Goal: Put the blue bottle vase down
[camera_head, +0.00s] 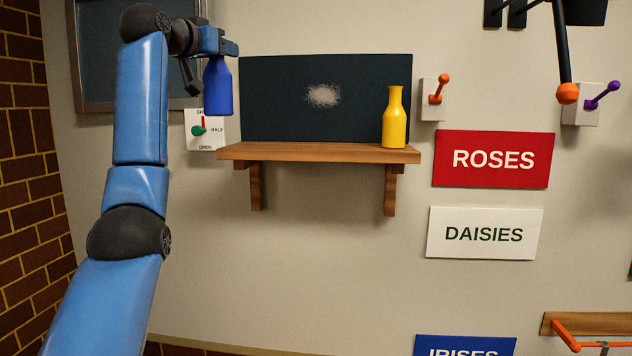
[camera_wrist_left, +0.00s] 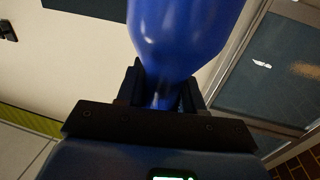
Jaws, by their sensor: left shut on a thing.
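The blue bottle vase (camera_head: 218,88) hangs upright in my left gripper (camera_head: 213,54), to the left of the wooden shelf (camera_head: 318,153) and above its top. The left gripper is shut on the vase's neck. In the left wrist view the vase (camera_wrist_left: 188,30) fills the upper middle, its neck between the two fingers (camera_wrist_left: 162,92). The vase touches neither the shelf nor the wall plate in the head view, as far as I can tell. My right gripper is not in view.
A yellow bottle vase (camera_head: 394,122) stands at the shelf's right end; the shelf's left and middle are bare. A dark panel (camera_head: 280,85) with a pale smudge is behind. A lever plate (camera_head: 206,139) is below the blue vase. Red ROSES (camera_head: 492,159) and white DAISIES (camera_head: 485,233) signs hang at right.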

